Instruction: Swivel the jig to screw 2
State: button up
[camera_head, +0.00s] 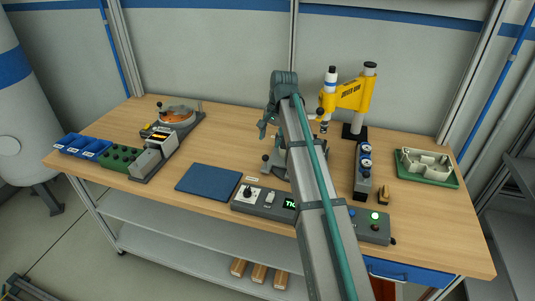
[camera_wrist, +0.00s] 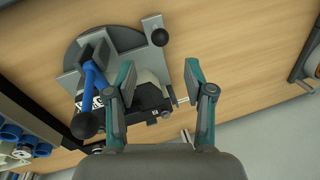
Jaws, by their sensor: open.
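The jig (camera_wrist: 137,39) shows in the wrist view with a round dark base, grey arms, a black ball knob (camera_wrist: 160,37) at upper right and a blue lever with a second black ball. In the head view the jig (camera_head: 279,161) stands mid-table, partly hidden behind my arm. My gripper (camera_wrist: 160,75) is open and empty in the wrist view. Its left finger overlaps the jig's right part in the picture, and its right finger is over bare wood. I cannot tell whether it touches. In the head view my gripper (camera_head: 263,129) hangs above the table near the jig. Screw 2 cannot be made out.
A yellow driver stand (camera_head: 350,95) rises behind the jig to the right. A dark rack (camera_head: 360,182) and a green tray (camera_head: 428,180) with a casting stand right. A blue mat (camera_head: 208,182) and control box (camera_head: 263,203) lie in front. Wood left of the jig is clear.

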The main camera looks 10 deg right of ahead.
jog(key=f, duration=0.3)
jog(key=a+f+p, duration=0.1)
jog(key=f, duration=0.1)
jog(key=w+f, duration=0.1)
jog(key=f, duration=0.2)
jog(key=shift+a+f+p, duration=0.15)
jog(key=shift+f+p, duration=0.15)
jog(key=shift+p, duration=0.05)
grip_shut()
